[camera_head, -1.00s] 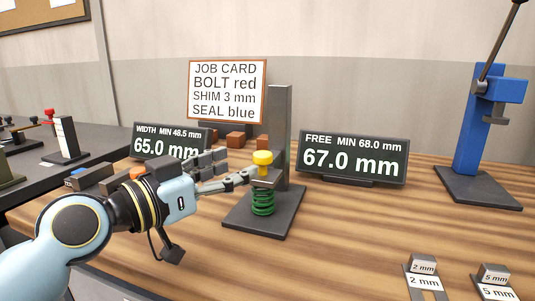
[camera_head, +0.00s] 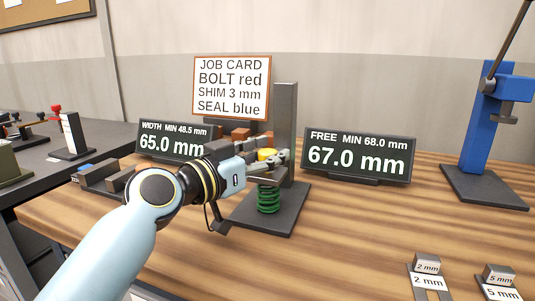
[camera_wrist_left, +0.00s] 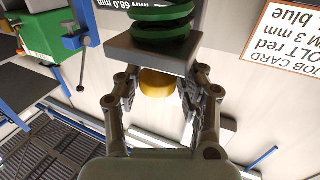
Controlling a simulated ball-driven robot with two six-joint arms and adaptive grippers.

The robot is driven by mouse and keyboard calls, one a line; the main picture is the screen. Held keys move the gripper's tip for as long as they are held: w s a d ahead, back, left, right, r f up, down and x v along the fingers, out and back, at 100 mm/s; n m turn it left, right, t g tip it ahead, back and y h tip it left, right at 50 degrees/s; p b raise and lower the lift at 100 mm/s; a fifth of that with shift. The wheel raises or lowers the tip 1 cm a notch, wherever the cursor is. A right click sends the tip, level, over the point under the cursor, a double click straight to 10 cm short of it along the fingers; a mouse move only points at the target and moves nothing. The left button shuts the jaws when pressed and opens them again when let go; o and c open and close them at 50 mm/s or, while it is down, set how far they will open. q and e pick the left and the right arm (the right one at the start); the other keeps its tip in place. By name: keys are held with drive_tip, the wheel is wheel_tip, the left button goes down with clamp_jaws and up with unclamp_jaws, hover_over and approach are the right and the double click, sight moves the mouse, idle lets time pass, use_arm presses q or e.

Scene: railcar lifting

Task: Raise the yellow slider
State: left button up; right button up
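The yellow slider (camera_head: 266,154) is a round knob on a grey plate above a green coil spring (camera_head: 268,199), on a stand with a dark upright post (camera_head: 286,120). My left gripper (camera_head: 274,153) reaches it from the left, and its fingers partly hide the knob. In the left wrist view, the yellow slider (camera_wrist_left: 157,84) lies between the two open fingers of the left gripper (camera_wrist_left: 163,82). A gap shows on each side of it, so I see no clear contact. The grey plate (camera_wrist_left: 145,50) and green spring (camera_wrist_left: 165,20) show beyond. My right gripper is not in view.
A display reading 67.0 mm (camera_head: 357,158) stands right of the stand, and one reading 65.0 mm (camera_head: 172,144) behind my left arm. A job card (camera_head: 231,88) stands behind. A blue press (camera_head: 481,135) is at right. Shim blocks (camera_head: 428,268) lie front right.

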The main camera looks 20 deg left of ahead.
sight(269, 151)
use_arm(q)
clamp_jaws()
wheel_tip(269, 151, up, 6)
drive_tip(key=p, duration=0.3)
drive_tip(key=shift+p, duration=0.3)
drive_tip(key=shift+o, duration=1.7)
unclamp_jaws()
drive_tip(key=shift+o, duration=1.2)
drive_tip(key=shift+d, duration=0.2)
drive_tip(key=shift+s+d, duration=0.1)
drive_tip(key=shift+f, duration=0.1)
